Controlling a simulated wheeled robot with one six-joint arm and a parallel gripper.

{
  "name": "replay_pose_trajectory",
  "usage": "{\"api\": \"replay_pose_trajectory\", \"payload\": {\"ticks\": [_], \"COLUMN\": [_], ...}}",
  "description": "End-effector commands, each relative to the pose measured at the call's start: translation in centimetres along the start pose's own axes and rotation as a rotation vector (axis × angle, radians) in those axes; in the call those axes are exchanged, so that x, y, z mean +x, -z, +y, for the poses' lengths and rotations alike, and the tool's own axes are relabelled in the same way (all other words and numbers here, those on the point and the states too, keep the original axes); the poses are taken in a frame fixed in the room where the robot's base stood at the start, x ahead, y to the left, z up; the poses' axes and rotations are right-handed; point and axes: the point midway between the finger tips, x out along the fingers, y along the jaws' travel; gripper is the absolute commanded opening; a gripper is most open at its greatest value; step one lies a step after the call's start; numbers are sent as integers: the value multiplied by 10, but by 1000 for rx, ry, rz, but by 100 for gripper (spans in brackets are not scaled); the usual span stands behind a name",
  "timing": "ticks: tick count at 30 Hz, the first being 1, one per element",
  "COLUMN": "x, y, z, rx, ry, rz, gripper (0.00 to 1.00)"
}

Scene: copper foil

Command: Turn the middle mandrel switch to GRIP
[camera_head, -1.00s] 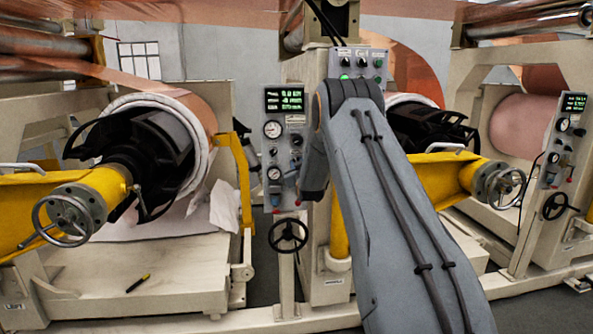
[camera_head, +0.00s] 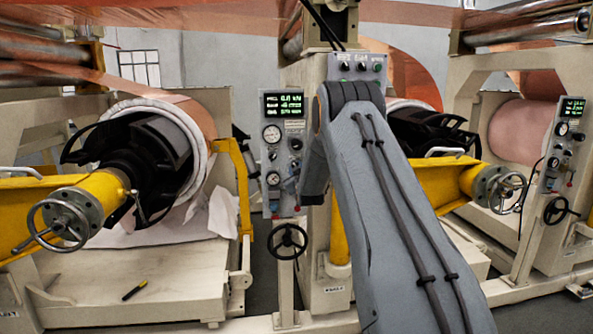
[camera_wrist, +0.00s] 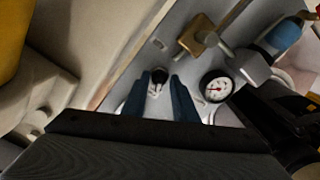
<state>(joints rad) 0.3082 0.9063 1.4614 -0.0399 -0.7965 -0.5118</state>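The middle control panel (camera_head: 284,154) stands upright on its post in the head view, with a green display, gauges and small controls. My arm covers the area just right of it, and my gripper is hidden there. In the wrist view my gripper (camera_wrist: 159,98) shows two dark blue fingers, open and apart. A small switch (camera_wrist: 157,78) with a black top and a pale metal lever sits between and slightly beyond the fingertips. Contact with it cannot be told. Its label and setting are not readable.
A white gauge (camera_wrist: 217,87) lies right of the fingers, with a brass fitting (camera_wrist: 197,40) and a blue part (camera_wrist: 280,37) beyond. A black handwheel (camera_head: 288,240) sits below the panel. Yellow arms with handwheels (camera_head: 62,224) flank the post. A pen (camera_head: 135,290) lies on the left base.

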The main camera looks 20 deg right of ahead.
Motion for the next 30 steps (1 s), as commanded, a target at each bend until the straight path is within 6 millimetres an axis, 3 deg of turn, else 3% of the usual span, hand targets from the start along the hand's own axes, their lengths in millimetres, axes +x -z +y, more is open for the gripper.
{"api": "replay_pose_trajectory", "payload": {"ticks": [10,21,30], "x": [-7,-59,-78], "y": [0,0,0], "z": [1,0,0], "rx": [1,0,0], "ry": [-1,0,0], "rz": [0,-1,0], "gripper": [26,26,26]}}
